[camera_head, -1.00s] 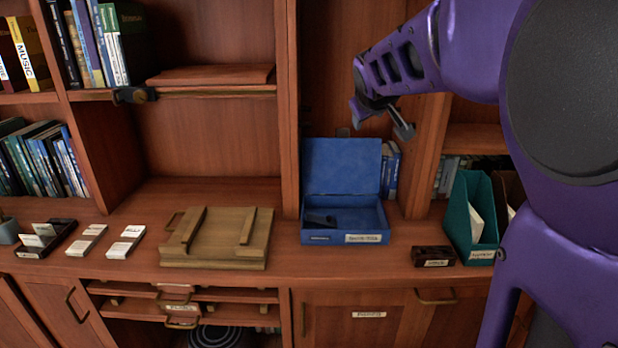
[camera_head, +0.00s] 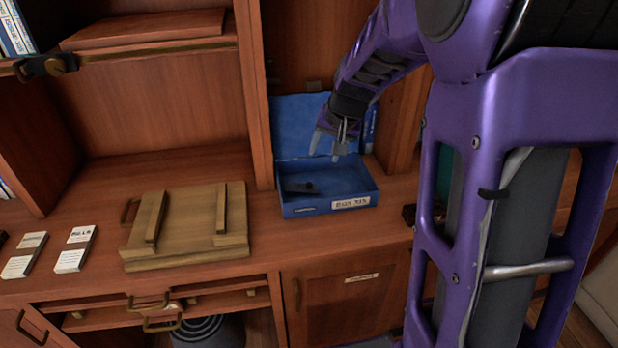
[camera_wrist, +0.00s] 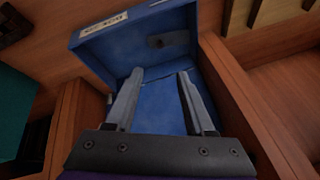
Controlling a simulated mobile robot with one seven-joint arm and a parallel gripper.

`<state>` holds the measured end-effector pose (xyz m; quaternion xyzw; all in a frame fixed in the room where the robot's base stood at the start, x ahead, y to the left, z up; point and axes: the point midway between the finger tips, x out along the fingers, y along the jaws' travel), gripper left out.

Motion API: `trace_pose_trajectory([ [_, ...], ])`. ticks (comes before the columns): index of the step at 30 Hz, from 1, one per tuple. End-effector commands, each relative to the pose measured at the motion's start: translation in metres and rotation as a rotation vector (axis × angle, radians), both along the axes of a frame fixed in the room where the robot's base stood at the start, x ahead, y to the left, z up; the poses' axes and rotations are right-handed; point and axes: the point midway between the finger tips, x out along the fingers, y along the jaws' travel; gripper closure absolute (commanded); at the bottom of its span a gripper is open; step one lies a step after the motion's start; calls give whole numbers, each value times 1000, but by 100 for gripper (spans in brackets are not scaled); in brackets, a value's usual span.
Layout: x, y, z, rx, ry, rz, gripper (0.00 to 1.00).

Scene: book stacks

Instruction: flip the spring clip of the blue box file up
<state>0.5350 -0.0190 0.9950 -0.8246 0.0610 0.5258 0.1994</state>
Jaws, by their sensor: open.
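The blue box file (camera_head: 328,207) stands on the counter with its lid (camera_head: 289,118) raised at the back and a white label on its front. The dark spring clip (camera_head: 300,188) lies low inside, toward the left of the box. In the wrist view the box (camera_wrist: 118,53) fills the upper middle, with the dark clip (camera_wrist: 168,40) small on the far part of its floor. My gripper (camera_head: 330,150) is open and empty, above the box in front of the lid. In the wrist view my fingers (camera_wrist: 160,75) point toward the clip, apart from it.
A wooden board with two battens (camera_head: 187,222) lies left of the box. A wooden upright (camera_head: 258,100) rises close at the box's left. Blue books (camera_head: 369,128) stand behind its right side. White card stacks (camera_head: 76,249) lie far left.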

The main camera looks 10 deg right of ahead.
Motion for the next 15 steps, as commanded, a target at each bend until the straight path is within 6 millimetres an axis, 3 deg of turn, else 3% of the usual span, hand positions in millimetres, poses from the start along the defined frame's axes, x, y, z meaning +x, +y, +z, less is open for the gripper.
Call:
trace_pose_trajectory([
  [15, 48, 12, -101, -3, 2, 3, 46],
])
